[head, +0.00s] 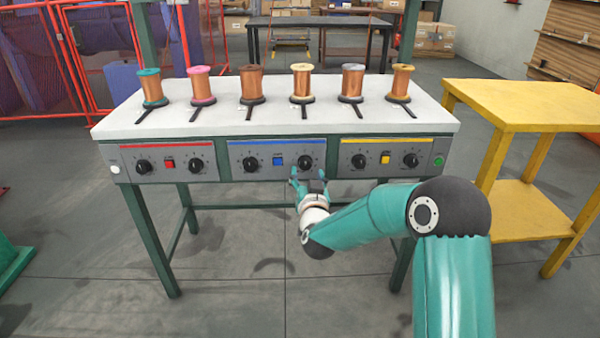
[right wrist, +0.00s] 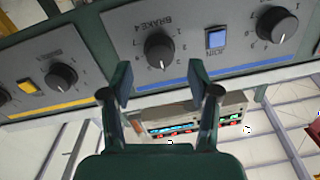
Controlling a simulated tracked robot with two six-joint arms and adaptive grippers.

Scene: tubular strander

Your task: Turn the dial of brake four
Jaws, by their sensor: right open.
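The brake four dial (head: 305,162) is the right black knob on the blue-striped middle panel. In the right wrist view, which is upside down, the dial (right wrist: 159,46) sits beside its "BRAKE 4" lettering, with numbers around it. My right gripper (head: 308,178) is just in front of and slightly below the dial. In the right wrist view my gripper (right wrist: 160,82) is open, its fingers spread to either side below the dial in the picture, with nothing between them. I see no contact with the knob. My left gripper is not in view.
A blue button (head: 277,161) and another dial (head: 250,163) share the panel. Red-striped (head: 168,164) and yellow-striped (head: 385,160) panels flank it. Several wire spools stand on the white tabletop (head: 300,122). A yellow table (head: 520,100) stands at the right.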

